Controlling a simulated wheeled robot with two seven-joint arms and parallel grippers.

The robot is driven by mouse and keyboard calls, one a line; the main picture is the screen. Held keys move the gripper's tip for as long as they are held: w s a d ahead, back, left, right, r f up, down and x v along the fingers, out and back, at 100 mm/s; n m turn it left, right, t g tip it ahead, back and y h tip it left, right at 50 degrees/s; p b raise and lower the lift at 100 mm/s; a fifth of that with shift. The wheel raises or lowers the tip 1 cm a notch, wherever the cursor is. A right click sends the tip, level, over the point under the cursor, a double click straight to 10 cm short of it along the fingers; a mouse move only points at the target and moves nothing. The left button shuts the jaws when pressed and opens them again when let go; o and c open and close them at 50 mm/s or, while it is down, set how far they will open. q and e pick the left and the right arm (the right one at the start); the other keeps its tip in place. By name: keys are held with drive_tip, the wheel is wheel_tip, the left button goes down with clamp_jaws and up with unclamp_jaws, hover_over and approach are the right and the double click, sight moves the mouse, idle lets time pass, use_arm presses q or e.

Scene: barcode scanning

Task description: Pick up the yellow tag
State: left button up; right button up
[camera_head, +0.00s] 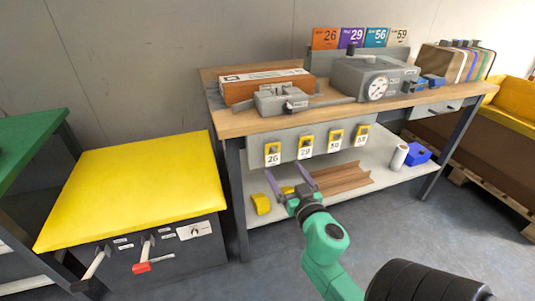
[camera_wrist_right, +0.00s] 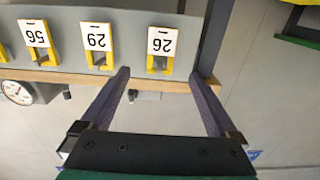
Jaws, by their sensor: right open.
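Several yellow tags with white number labels hang in a row on the grey panel under the workbench top. They include tag 26 (camera_head: 272,153), tag 29 (camera_head: 305,145), a third tag (camera_head: 335,140) and a fourth at the right (camera_head: 361,135). My right gripper (camera_head: 287,172) is open and empty, in front of and below tags 26 and 29. In the right wrist view the picture is upside down. There tag 26 (camera_wrist_right: 161,44) appears between the two fingers (camera_wrist_right: 159,73), beyond their tips, and tag 29 (camera_wrist_right: 98,40) lies left of them. My left gripper is not in view.
The workbench (camera_head: 240,121) holds an orange-brown box (camera_head: 265,86) and a grey device with a dial (camera_head: 375,77). On its lower shelf lie a yellow object (camera_head: 262,204), brown channels (camera_head: 345,180) and a blue bin (camera_head: 418,154). A yellow-topped cabinet (camera_head: 135,185) stands left.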

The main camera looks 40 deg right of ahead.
sight(275, 154)
drive_tip(key=x, duration=0.8)
drive_tip(key=shift+w+p, duration=0.3)
drive_tip(key=shift+p, duration=0.1)
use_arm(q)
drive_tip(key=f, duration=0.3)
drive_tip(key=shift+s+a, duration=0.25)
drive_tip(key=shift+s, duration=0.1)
use_arm(e)
drive_tip(key=c, duration=1.4)
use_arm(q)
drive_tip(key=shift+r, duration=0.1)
use_arm(e)
drive_tip(key=shift+r, duration=0.1)
drive_tip(key=shift+r, duration=0.1)
